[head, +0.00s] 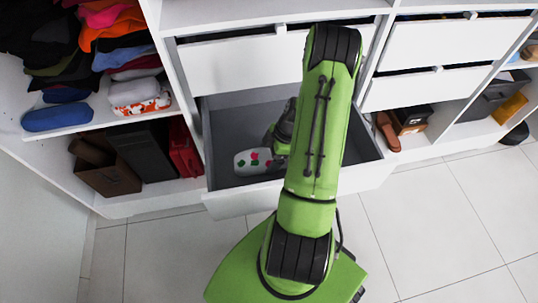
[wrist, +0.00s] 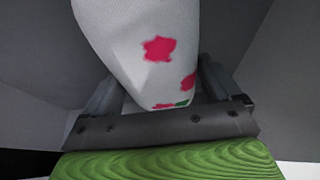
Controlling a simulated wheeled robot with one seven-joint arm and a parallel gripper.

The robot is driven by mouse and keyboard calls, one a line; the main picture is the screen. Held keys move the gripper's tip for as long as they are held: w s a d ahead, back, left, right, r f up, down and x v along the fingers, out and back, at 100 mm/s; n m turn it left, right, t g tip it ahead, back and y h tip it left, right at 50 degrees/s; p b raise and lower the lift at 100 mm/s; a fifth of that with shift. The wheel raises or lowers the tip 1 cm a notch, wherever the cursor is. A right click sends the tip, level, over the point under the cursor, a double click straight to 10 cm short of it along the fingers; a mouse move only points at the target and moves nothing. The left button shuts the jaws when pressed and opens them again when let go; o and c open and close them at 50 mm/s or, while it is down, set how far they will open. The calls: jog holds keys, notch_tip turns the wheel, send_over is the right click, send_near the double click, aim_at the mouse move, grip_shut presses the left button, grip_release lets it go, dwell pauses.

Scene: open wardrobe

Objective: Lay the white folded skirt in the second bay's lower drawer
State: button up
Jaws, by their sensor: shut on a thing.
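The white folded skirt (head: 254,161), with pink and green flower prints, is inside the pulled-out lower drawer (head: 222,122) of the second bay in the head view. In the wrist view the skirt (wrist: 140,45) fills the space between the two fingers. My gripper (wrist: 160,100) is shut on it. In the head view my gripper (head: 279,140) is partly hidden by my arm. I cannot tell whether the skirt touches the drawer floor.
A closed drawer (head: 240,62) sits just above the open one. Folded clothes (head: 120,40) and dark boxes (head: 145,150) fill the left bay. Closed drawers (head: 430,88) and shoes (head: 388,130) are to the right. The tiled floor (head: 430,220) in front is clear.

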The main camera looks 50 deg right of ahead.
aim_at(269, 155)
jog(key=shift+f, duration=0.1)
jog(key=o, duration=0.5)
dwell(0.4)
notch_tip(269, 155, up, 9)
jog(key=p, duration=0.6)
dwell(0.5)
